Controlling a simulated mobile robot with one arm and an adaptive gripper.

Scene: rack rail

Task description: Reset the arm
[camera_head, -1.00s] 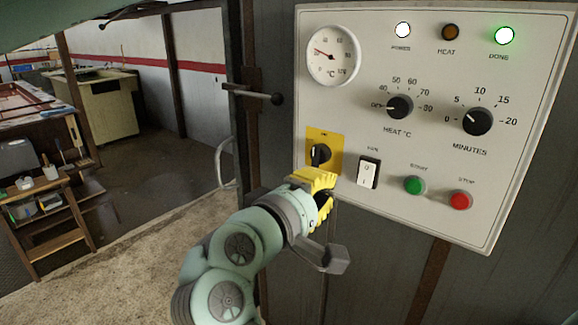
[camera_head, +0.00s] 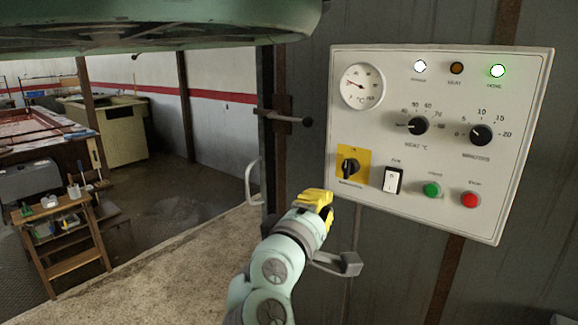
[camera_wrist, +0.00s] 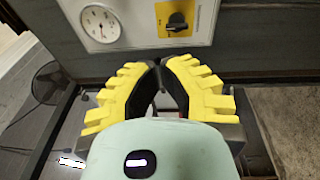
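My gripper (camera_head: 321,197) has yellow fingers and is below and left of the control panel (camera_head: 455,222). It is apart from the yellow plate with the black rotary switch (camera_head: 350,168). In the wrist view my gripper (camera_wrist: 159,66) has its fingertips together, with nothing seen between them. The same black switch (camera_wrist: 177,20) shows beyond the tips, at the panel's lower edge. The gripper's far side is hidden in the head view.
A dial gauge (camera_head: 362,86), heat knob (camera_head: 418,125), minutes knob (camera_head: 481,135), white rocker switch (camera_head: 392,180), green button (camera_head: 432,189) and red button (camera_head: 470,200) are on the panel. A dark handle (camera_head: 290,118) juts out left. A wooden shelf (camera_head: 72,262) stands at far left; floor between is clear.

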